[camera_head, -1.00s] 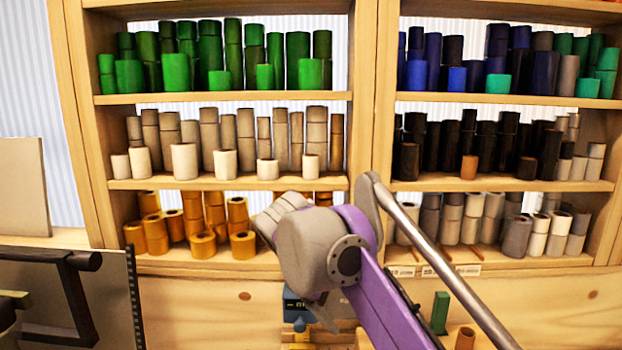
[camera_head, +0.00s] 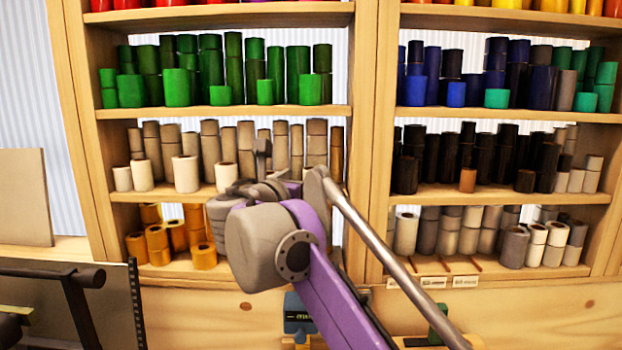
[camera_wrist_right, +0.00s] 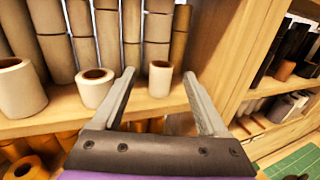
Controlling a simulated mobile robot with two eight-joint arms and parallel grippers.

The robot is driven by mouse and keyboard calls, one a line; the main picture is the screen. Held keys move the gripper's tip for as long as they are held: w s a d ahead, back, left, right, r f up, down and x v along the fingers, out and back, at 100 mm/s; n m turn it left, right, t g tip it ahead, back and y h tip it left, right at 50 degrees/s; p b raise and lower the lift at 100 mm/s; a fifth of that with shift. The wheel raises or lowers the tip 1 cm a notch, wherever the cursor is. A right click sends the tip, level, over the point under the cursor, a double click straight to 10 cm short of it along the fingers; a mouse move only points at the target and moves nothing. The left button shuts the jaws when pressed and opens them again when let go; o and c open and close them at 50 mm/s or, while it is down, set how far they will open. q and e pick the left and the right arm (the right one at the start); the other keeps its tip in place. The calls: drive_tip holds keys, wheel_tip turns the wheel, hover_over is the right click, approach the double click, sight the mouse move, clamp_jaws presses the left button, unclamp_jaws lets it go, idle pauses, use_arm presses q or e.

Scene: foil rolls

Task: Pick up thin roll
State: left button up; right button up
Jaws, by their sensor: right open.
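Tan and beige rolls stand upright in rows on the middle left shelf. My right gripper (camera_head: 262,170) has reached this shelf's front edge in the head view, its arm covering some front rolls. In the right wrist view the open fingers (camera_wrist_right: 160,80) point into the shelf. A slim, short tan roll (camera_wrist_right: 160,79) with a dark core stands upright between the fingertips, with space on both sides. Taller tan stacks (camera_wrist_right: 157,28) stand behind. Which roll is the task's thin roll I cannot tell. My left gripper is not in view.
The shelf board (camera_wrist_right: 68,123) runs under the fingers, with orange rolls (camera_head: 158,245) below. A wooden upright (camera_head: 375,130) stands to the right, beyond it black rolls (camera_head: 405,168). Green rolls (camera_head: 177,88) fill the shelf above. A blue device (camera_head: 297,312) is below.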

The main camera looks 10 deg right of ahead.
sight(308, 174)
drive_tip(key=x, duration=0.5)
drive_tip(key=shift+w+d+f+p, duration=0.15)
drive_tip(key=shift+w+d+p, duration=0.15)
drive_tip(key=shift+p, duration=0.1)
drive_tip(key=shift+s+a, duration=0.1)
drive_tip(key=shift+s, duration=0.1)
drive_tip(key=c, duration=0.3)
clamp_jaws()
